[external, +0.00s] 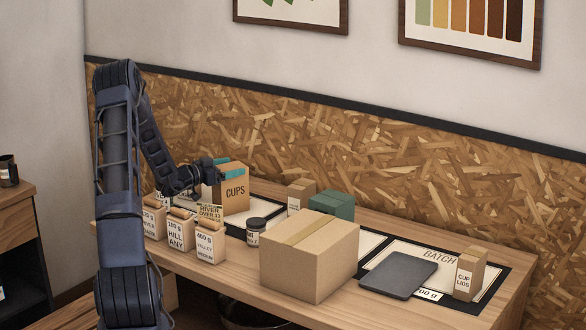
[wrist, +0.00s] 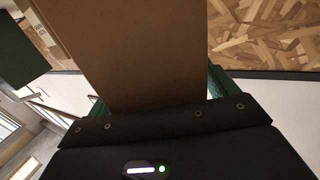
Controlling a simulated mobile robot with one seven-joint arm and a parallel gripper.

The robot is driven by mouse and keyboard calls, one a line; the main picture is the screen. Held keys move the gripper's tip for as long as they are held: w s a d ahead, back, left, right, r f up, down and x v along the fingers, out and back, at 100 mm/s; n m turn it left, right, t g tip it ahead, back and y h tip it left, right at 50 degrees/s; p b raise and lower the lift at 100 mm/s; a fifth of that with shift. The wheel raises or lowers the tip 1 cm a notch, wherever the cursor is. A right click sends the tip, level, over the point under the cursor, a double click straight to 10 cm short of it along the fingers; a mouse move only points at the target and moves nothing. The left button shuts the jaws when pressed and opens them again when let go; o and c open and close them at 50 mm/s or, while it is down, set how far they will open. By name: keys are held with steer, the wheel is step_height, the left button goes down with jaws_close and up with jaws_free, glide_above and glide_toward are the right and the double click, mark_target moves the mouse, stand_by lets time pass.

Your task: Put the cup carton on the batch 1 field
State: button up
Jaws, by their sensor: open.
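The cup carton (external: 236,193), a brown box marked CUPS, stands upright at the back left of the table, at the left black-edged white field (external: 265,213). My gripper (external: 233,168) is open, with its teal fingers around the upper part of the carton. In the wrist view the carton (wrist: 140,50) fills the space between the fingers (wrist: 155,90); contact cannot be told. The right black-edged field (external: 390,252) reads BATCH, its number hidden or unreadable. The left field's title is hidden too.
On the right field lie a dark tablet (external: 399,274) and a cup lids carton (external: 470,275). A jar (external: 256,231), a green box (external: 331,204), a small carton (external: 300,194) and several coffee bags (external: 180,229) stand around the left field.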

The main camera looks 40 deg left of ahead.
steer(key=v, duration=0.2)
steer(key=shift+s+a+f, duration=0.1)
steer(key=shift+s+a, duration=0.1)
steer(key=shift+s, duration=0.1)
step_height(320, 180, up, 6)
steer(key=shift+f, duration=0.2)
steer(key=shift+d+r, duration=0.15)
steer(key=shift+r, duration=0.7)
steer(key=d+r+n+g+y, duration=0.1)
steer(key=d+r+y, duration=0.4)
steer(key=d+r, duration=0.4)
steer(key=s+d+r+n+g+y, duration=0.2)
steer(key=s+d+r+g+y, duration=0.15)
steer(key=s+d+r, duration=0.55)
steer(key=s+d+f+g, duration=0.1)
steer(key=s+d, duration=0.5)
steer(key=s, duration=0.7)
steer(key=s+d+f+n+g+h, duration=0.1)
steer(key=s+d+g, duration=0.3)
steer(key=s, duration=1)
steer(key=s+d+f+g, duration=0.1)
steer(key=s+d+g, duration=0.1)
steer(key=s+d, duration=0.6)
steer(key=s, duration=0.6)
steer(key=shift+d+f+n+h, duration=0.25)
steer(key=shift+f+n+h, duration=0.05)
steer(key=shift+f+h, duration=0.05)
